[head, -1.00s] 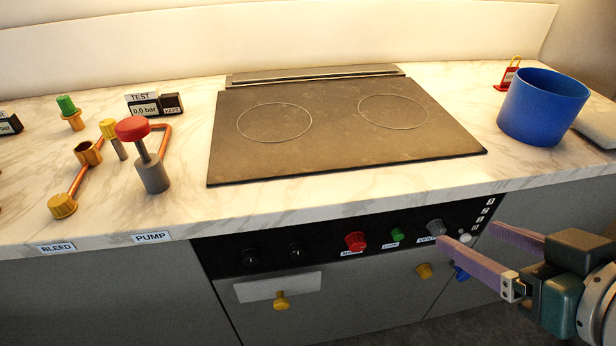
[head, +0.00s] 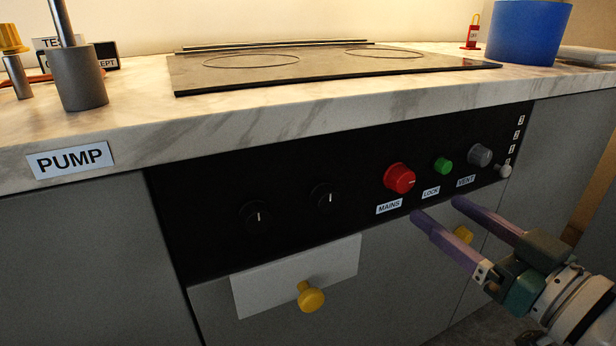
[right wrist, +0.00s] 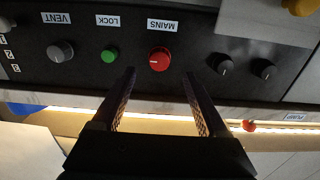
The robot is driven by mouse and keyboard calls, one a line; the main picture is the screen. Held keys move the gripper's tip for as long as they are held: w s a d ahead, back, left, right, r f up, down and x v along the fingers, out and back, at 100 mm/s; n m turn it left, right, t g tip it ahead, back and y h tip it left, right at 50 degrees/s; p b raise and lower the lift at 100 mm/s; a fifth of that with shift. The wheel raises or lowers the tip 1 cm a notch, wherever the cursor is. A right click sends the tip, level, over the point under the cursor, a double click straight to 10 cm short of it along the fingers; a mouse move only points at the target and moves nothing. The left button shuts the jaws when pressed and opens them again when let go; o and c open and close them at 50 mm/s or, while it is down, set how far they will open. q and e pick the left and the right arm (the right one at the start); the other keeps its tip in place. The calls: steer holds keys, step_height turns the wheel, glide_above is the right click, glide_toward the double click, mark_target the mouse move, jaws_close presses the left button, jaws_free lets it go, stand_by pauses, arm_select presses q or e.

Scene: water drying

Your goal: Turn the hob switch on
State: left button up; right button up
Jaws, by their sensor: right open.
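The black control panel (head: 290,232) under the hob carries a red MAINS knob (head: 400,178), a green LOCK button (head: 442,166), a grey VENT knob (head: 480,154) and two black knobs, one at left (head: 254,217) and one at right (head: 324,197). None is labelled as the hob switch. My right gripper (head: 436,208) is open and empty, in front of the panel, below the MAINS and LOCK labels. In the upside-down right wrist view, the red knob (right wrist: 159,59) lies just beyond and between the fingertips, apparently untouched. My left gripper is not in view.
The marble counter edge (head: 250,130) overhangs the panel, with the hob (head: 300,72) on top. A yellow drawer knob (head: 311,297) juts out below on a white plate; another yellow knob (head: 463,234) is behind my right fingers. A blue pot (head: 528,32) stands at right.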

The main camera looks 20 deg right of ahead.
mark_target(406, 185)
steer(key=w, duration=0.3)
steer(key=w+b, duration=0.1)
steer(key=w, duration=0.1)
steer(key=w+b, duration=0.1)
steer(key=w, duration=0.2)
steer(key=shift+w+a, duration=0.3)
steer(key=shift+w, duration=0.05)
jaws_close()
